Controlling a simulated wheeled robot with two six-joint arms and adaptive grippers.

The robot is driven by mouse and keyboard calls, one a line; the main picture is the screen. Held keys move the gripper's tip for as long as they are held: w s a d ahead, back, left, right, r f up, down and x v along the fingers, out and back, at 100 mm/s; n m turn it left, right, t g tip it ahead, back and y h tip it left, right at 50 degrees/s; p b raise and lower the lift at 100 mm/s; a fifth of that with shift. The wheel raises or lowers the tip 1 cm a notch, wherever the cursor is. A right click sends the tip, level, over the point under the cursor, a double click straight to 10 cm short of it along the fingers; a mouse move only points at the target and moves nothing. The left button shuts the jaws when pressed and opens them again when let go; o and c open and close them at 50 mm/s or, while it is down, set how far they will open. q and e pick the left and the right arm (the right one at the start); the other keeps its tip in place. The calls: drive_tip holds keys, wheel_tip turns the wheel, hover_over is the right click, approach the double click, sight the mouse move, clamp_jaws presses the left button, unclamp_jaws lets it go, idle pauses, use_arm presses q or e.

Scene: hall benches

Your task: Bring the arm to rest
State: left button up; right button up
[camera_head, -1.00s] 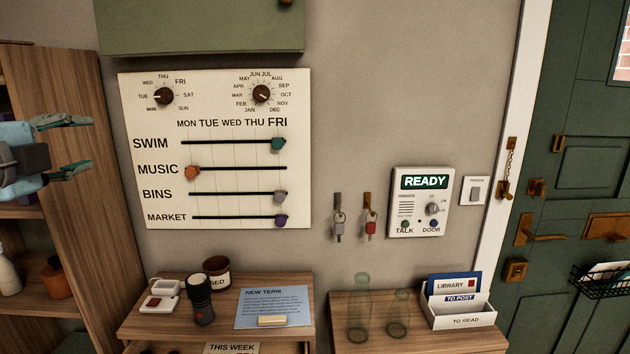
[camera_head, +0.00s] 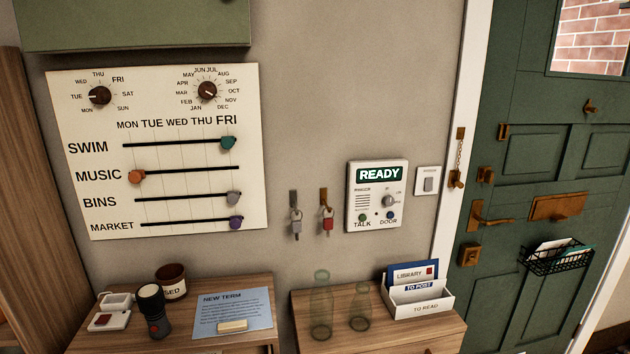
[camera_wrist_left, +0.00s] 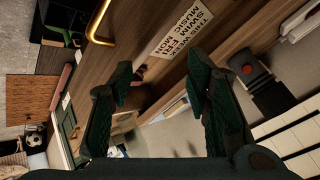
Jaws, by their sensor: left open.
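My left gripper (camera_wrist_left: 160,85) shows in the left wrist view with its two dark green fingers spread apart and nothing between them. Beyond the fingers are a wooden front with a "THIS WEEK" label (camera_wrist_left: 182,32) and a dark flashlight (camera_wrist_left: 262,85) at the right. The gripper touches nothing that I can see. Neither arm shows in the head view now, and my right gripper is in no view.
A slider board (camera_head: 160,150) and an intercom reading READY (camera_head: 377,195) hang on the wall. Below, a flashlight (camera_head: 153,310) and two clear glass vessels (camera_head: 321,305) stand on wooden cabinets. A letter holder (camera_head: 420,298) stands beside them. A green door (camera_head: 525,190) is at the right.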

use_arm(q)
drive_tip(key=s+d+f+n+g, duration=0.25)
drive_tip(key=s+f, duration=0.35)
drive_tip(key=s, duration=0.3)
drive_tip(key=s+d+f+n+g, duration=0.2)
drive_tip(key=s+d+f+n, duration=0.25)
drive_tip(key=s, duration=0.45)
wheel_tip(320, 180, down, 24)
drive_tip(key=s+a+f+g+b, duration=0.1)
drive_tip(key=s+a+g+b, duration=0.1)
drive_tip(key=s, duration=0.1)
drive_tip(key=s+f+b, duration=0.2)
drive_tip(key=s+f, duration=1)
drive_tip(key=s, duration=0.1)
drive_tip(key=shift+a+f+g, duration=0.15)
drive_tip(key=shift+a+g, duration=0.05)
drive_tip(key=shift+g, duration=0.25)
